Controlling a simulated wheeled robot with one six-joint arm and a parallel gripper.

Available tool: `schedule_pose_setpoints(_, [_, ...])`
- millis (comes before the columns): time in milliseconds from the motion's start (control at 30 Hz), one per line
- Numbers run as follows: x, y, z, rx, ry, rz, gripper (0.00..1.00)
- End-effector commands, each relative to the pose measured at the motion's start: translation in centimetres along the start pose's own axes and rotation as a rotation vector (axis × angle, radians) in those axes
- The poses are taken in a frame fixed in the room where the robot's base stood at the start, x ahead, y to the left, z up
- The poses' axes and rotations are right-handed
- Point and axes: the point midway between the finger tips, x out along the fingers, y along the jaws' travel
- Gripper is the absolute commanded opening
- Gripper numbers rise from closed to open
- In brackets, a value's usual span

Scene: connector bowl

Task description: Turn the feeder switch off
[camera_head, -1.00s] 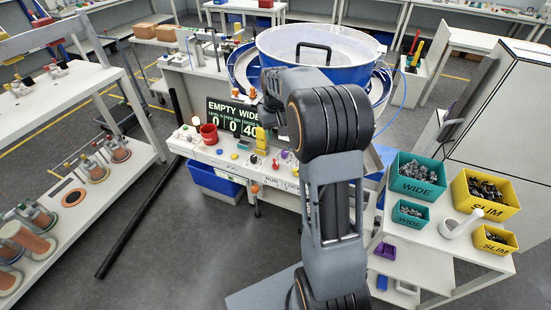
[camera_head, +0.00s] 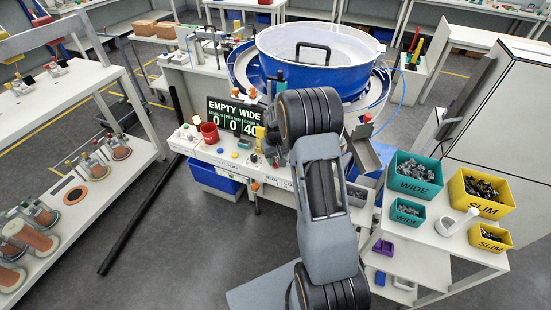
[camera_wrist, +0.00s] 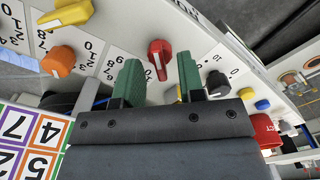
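The control panel (camera_head: 222,158) stands in front of the blue feeder bowl (camera_head: 318,62). In the wrist view my gripper (camera_wrist: 160,64) has two green fingers apart, with nothing held. A red knob (camera_wrist: 159,56) with a white pointer shows between the fingertips; I cannot tell how near it is in depth. An orange knob (camera_wrist: 60,61) and a yellow knob (camera_wrist: 66,14) are to the left, with numbered dial plates. A black knob (camera_wrist: 217,83) is right of the right finger. No label reading feeder is legible, so I cannot tell which knob is the feeder switch. My arm hides the gripper in the head view.
A display (camera_head: 235,117) reads EMPTY WIDE. Teal bins (camera_head: 416,176) and yellow bins (camera_head: 482,193) with parts stand on the right table. A grey angled chute (camera_head: 364,150) is right of my arm.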

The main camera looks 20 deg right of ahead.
Motion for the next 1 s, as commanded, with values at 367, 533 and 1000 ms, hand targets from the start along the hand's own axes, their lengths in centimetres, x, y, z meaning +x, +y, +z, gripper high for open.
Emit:
schedule_pose_setpoints(367, [0.53, 0.00, 0.02, 0.000, 0.000, 0.000, 0.36])
schedule_pose_setpoints(533, [0.51, 0.00, 0.02, 0.000, 0.000, 0.000, 0.23])
schedule_pose_setpoints(1000, [0.49, -0.02, 0.02, -0.002, 0.000, 0.000, 0.00])
